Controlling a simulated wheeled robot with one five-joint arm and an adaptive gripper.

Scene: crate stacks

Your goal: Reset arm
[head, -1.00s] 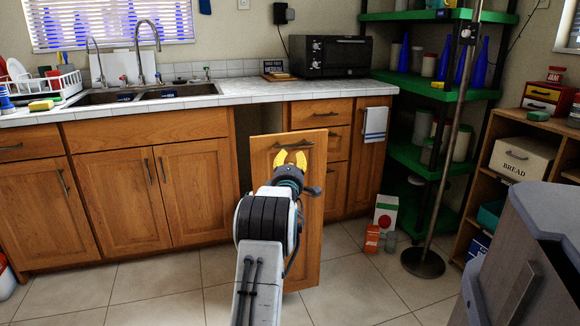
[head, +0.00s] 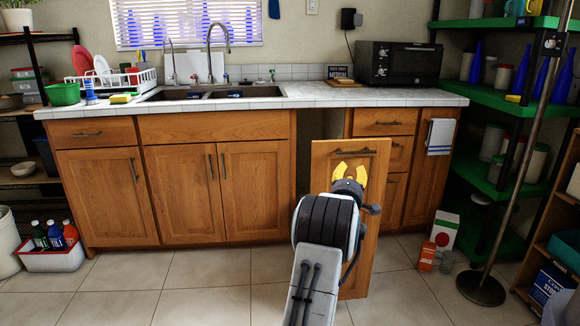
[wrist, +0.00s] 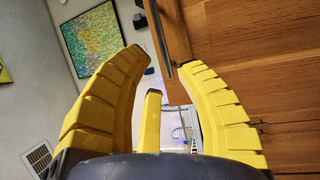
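My gripper (head: 349,170) has yellow fingers and is in front of a wooden panel (head: 352,265) that stands out from the counter. In the wrist view my gripper (wrist: 166,65) is open, with a gap between its two big fingers. The panel's dark bar handle (head: 353,152) is just above the fingers in the head view. In the wrist view the handle (wrist: 157,35) ends near the gap between the fingertips. I see no grip on it, but cannot tell whether a finger touches it. My arm hides part of the panel.
A sink cabinet (head: 215,185) is left of the panel, with a dark opening between them. A black toaster oven (head: 397,64) stands on the counter. A floor pole (head: 515,190), an orange box (head: 427,256) and green shelves (head: 490,95) are right.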

